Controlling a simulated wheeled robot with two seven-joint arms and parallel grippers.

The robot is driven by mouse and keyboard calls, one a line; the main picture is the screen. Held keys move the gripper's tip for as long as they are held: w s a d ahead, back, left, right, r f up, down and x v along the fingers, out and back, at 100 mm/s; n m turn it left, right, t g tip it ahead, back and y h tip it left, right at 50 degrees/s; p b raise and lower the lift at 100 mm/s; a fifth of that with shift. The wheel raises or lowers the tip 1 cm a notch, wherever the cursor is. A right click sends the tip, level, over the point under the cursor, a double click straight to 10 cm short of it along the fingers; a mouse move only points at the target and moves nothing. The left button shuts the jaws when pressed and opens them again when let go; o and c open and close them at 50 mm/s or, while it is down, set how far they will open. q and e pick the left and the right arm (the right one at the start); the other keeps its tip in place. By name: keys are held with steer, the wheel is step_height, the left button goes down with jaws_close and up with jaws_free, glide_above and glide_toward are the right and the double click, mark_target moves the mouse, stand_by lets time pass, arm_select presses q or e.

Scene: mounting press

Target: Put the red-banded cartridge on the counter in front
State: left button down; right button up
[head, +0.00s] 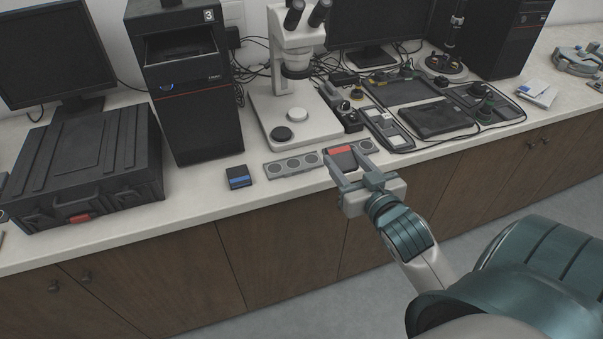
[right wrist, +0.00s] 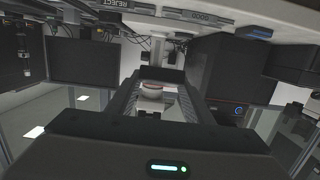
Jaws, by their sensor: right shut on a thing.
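The red-banded cartridge (head: 341,151) is a small dark block with a red band along its far side. It sits between the fingers of my right gripper (head: 346,160), which is shut on it. In the head view they are at the front edge of the counter (head: 205,198), overlapping a grey strip with round discs. I cannot tell how high the cartridge is above the counter. My left gripper is not in view.
A blue-banded cartridge (head: 239,177) lies left of the grey strip (head: 292,165). A microscope (head: 290,105) and a dark tower (head: 190,100) stand behind. A black case (head: 85,165) is at the left. Bare counter shows around the blue-banded cartridge.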

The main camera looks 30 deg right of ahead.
steer(key=shift+s+d, duration=0.25)
steer(key=shift+d, duration=0.1)
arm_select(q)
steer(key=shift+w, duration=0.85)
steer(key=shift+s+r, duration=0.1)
arm_select(e)
steer(key=shift+w, duration=0.1)
